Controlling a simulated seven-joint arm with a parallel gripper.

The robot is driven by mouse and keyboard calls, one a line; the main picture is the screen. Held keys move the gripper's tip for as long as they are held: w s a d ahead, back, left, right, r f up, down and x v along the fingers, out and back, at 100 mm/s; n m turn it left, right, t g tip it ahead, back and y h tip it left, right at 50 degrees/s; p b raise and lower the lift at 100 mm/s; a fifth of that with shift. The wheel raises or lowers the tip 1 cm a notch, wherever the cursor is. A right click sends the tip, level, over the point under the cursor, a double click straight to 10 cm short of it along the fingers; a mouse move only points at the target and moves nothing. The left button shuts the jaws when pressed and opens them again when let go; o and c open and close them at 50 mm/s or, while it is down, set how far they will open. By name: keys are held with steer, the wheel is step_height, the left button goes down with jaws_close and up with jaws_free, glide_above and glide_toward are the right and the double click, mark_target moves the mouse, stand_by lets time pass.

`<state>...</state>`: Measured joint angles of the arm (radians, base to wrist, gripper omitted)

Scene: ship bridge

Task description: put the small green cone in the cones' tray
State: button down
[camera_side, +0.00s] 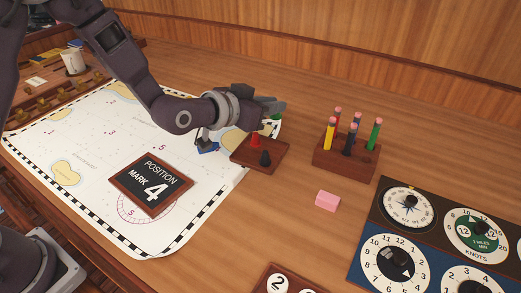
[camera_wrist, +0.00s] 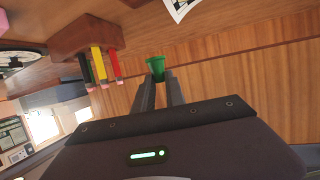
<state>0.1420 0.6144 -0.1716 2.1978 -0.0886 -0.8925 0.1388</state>
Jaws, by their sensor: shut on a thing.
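My gripper (camera_wrist: 159,82) is shut on the small green cone (camera_wrist: 155,65), which shows between the fingertips in the wrist view. In the side view the green cone (camera_side: 276,115) shows just past my gripper (camera_side: 271,105), partly hidden by it. The cones' tray (camera_side: 244,158) is a small brown wooden tray at the chart's right edge. A red cone (camera_side: 255,140) and a black cone (camera_side: 265,158) stand on it. My gripper is above and behind the tray, and the cone looks clear of it.
A blue piece (camera_side: 208,147) sits left of the tray. A wooden pencil block (camera_side: 345,160) with several pencils stands to the right, with a pink eraser (camera_side: 327,200) in front. A position board (camera_side: 150,185) lies on the chart (camera_side: 60,135). Dial panels (camera_side: 372,285) fill the lower right.

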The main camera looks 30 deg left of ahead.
step_height(320, 180, down, 10)
steer(key=shift+r, duration=0.15)
steer(key=c, duration=1.4)
jaws_free()
steer(key=shift+s, duration=0.15)
steer(key=v, duration=0.7)
steer(key=shift+s+r, duration=0.1)
